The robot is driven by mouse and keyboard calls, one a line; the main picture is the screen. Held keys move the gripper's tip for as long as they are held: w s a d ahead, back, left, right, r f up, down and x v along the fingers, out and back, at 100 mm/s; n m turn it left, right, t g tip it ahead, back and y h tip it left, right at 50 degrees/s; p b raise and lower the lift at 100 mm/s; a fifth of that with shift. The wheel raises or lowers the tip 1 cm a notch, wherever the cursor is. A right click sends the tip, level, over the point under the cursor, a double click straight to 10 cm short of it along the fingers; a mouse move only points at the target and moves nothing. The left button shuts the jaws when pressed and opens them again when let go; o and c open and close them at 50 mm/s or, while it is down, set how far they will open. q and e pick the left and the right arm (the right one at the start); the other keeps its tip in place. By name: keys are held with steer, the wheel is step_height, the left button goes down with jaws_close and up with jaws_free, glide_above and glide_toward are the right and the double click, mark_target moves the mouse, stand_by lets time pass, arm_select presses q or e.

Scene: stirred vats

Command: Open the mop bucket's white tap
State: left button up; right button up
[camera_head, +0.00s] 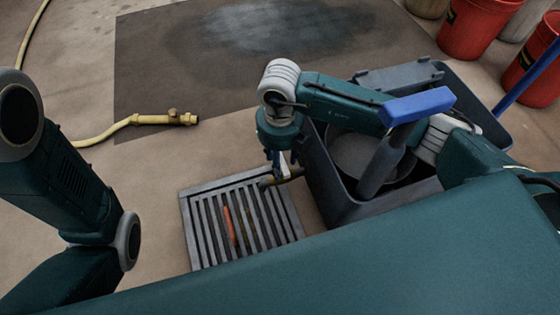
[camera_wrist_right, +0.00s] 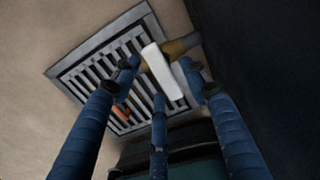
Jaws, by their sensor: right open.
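The dark grey mop bucket (camera_head: 345,208) stands right of centre in the head view, partly hidden by my right arm. Its brass tap (camera_head: 268,181) sticks out to the left over the floor grate. The tap's white lever (camera_head: 284,167) shows beside my right gripper (camera_head: 278,168). In the right wrist view, the white lever (camera_wrist_right: 164,74) lies slanted across the brass tap (camera_wrist_right: 182,45). The open fingers of my right gripper (camera_wrist_right: 161,72) are on both sides of the lever; I cannot tell whether they touch it. My left arm shows, but its gripper does not.
The slotted grate (camera_head: 190,225) lies below the tap, with an orange thing (camera_head: 229,225) at its slots. A blue-topped wringer handle (camera_head: 418,106) rises from the bucket. A yellow hose (camera_head: 105,133) lies left. Red buckets (camera_head: 474,28) stand at back right.

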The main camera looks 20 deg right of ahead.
steer(key=shift+c, duration=0.3)
jaws_close()
